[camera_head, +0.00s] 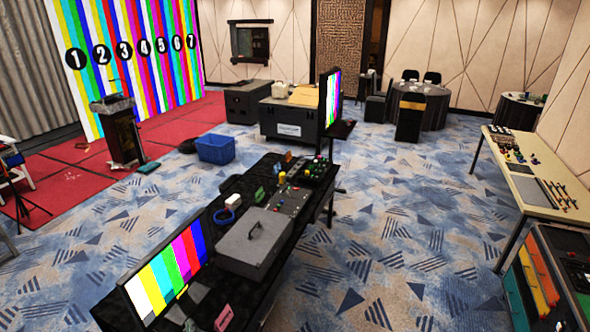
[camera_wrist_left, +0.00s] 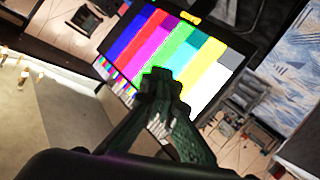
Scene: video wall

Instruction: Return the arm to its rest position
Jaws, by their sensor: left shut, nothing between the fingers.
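In the left wrist view, my left gripper (camera_wrist_left: 162,80) shows as two dark fingers whose tips meet, shut with nothing between them. Behind the tips is a screen with colour bars (camera_wrist_left: 205,62), tilted in that picture. I cannot tell how far the tips are from it. In the head view I cannot make out either arm or gripper. My right gripper shows in neither view.
A black table (camera_head: 262,226) carries a colour-bar monitor (camera_head: 168,270), a grey case (camera_head: 255,241) and control panels. A beige table (camera_head: 512,168) with tools stands right. A blue bin (camera_head: 215,148) sits on the carpet. Carpet right of the black table is clear.

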